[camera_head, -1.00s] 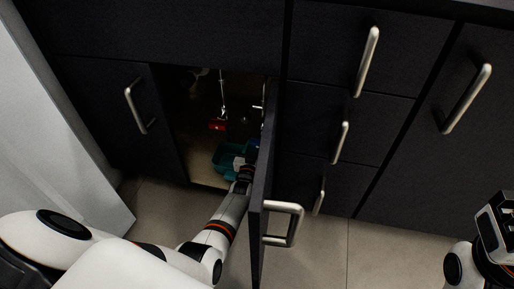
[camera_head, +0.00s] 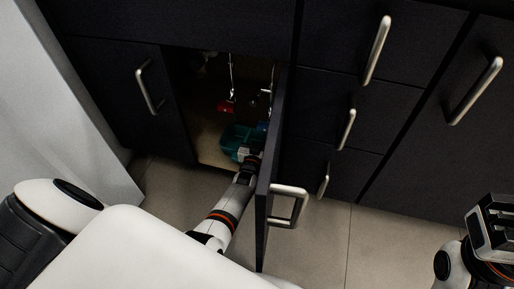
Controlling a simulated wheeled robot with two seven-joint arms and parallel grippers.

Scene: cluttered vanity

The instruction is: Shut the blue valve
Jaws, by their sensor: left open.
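A small blue part (camera_head: 262,126), which looks like the blue valve, shows inside the open cabinet, close to the inner side of the open door (camera_head: 272,165). It is mostly hidden by the door and my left gripper, so its handle position cannot be told. My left gripper (camera_head: 245,152) is open and reaches into the cabinet opening, just below the blue part and in front of a teal bin. Whether it touches the blue part cannot be told. My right gripper (camera_head: 490,222) is at the lower right, away from the cabinet; its jaws are unclear.
A red valve (camera_head: 227,106) hangs on a pipe (camera_head: 231,70) left of the blue part. The teal bin (camera_head: 233,138) stands on the cabinet floor. The open door stands close along my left arm's right side. Closed drawers with metal handles (camera_head: 376,50) lie to the right.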

